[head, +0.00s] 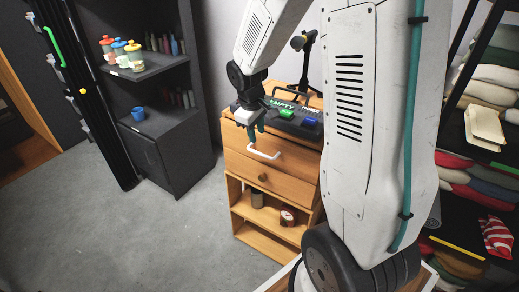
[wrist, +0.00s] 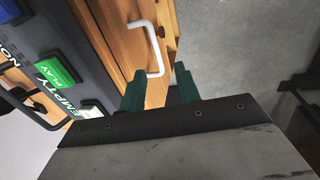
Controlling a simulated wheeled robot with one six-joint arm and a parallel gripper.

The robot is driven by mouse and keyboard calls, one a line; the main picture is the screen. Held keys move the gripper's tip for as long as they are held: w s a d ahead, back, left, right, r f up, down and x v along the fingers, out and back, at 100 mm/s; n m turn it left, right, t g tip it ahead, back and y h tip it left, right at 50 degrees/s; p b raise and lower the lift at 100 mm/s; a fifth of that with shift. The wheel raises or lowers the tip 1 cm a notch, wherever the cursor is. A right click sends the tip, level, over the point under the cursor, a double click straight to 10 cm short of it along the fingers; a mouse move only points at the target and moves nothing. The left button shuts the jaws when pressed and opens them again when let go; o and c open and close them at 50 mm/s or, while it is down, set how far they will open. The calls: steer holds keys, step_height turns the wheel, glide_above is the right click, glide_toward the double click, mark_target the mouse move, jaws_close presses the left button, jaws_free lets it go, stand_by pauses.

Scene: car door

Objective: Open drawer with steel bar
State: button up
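The drawer (head: 290,166) is the top one in a wooden cabinet and looks shut. Its pale steel bar handle (head: 264,153) stands out from the front; the bar also shows in the wrist view (wrist: 154,45). My gripper (head: 254,130) is above and slightly left of the bar in the head view. In the wrist view my gripper's dark green fingers (wrist: 160,85) are apart, with nothing held between them. The bar's near end shows just beyond the gap between the fingertips. I cannot tell whether a finger touches it.
A lower drawer with a round knob (head: 263,177) and open shelves with small items (head: 288,216) are below. A dark device with coloured buttons (head: 295,115) sits on the cabinet top. A dark shelf unit (head: 165,120) stands left. The grey floor (head: 150,230) before the cabinet is clear.

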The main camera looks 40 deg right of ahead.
mark_target(260, 153)
steer(key=f, duration=0.3)
steer(key=w+d+f, duration=0.1)
steer(key=f, duration=0.2)
steer(key=d+f, duration=0.1)
steer(key=f, duration=0.2)
steer(key=shift+w+d+f, duration=0.25)
steer(key=shift+f, duration=0.05)
jaws_close()
